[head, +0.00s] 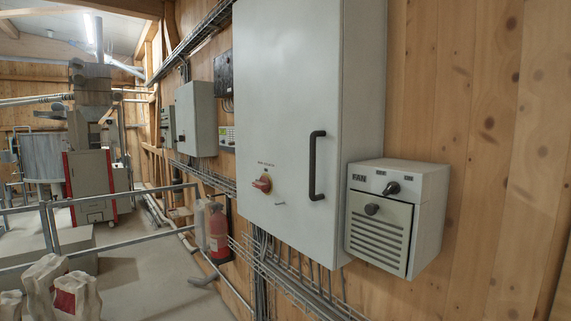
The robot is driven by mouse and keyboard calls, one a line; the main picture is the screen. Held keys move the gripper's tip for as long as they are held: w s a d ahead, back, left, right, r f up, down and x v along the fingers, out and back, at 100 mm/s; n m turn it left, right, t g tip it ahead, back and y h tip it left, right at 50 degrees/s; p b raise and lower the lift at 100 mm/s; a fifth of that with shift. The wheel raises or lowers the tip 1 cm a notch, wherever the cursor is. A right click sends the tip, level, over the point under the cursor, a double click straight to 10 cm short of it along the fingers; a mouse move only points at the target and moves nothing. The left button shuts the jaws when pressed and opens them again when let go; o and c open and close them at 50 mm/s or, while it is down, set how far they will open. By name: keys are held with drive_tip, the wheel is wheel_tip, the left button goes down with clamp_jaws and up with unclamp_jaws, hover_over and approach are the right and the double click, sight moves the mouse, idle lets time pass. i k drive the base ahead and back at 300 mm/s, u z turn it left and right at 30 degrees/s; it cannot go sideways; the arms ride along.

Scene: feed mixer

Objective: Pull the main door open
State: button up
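The main door (285,100) is the large light-grey front of a cabinet on the wooden wall, in the middle of the head view. It looks closed. A dark vertical bar handle (316,166) is on its right side. A red rotary switch (262,184) sits low on the door, left of the handle. My gripper does not show in this view.
A grey fan box (428,189) with dark knobs juts from the wall, right of the cabinet. Wire cable trays (300,285) run below. A red fire extinguisher (219,236), metal railings (120,243) and pale sacks (45,275) are at lower left.

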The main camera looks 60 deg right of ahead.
sight(288, 55)
drive_tip(key=z, duration=0.05)
drive_tip(key=i, duration=0.9)
drive_tip(key=z, duration=0.25)
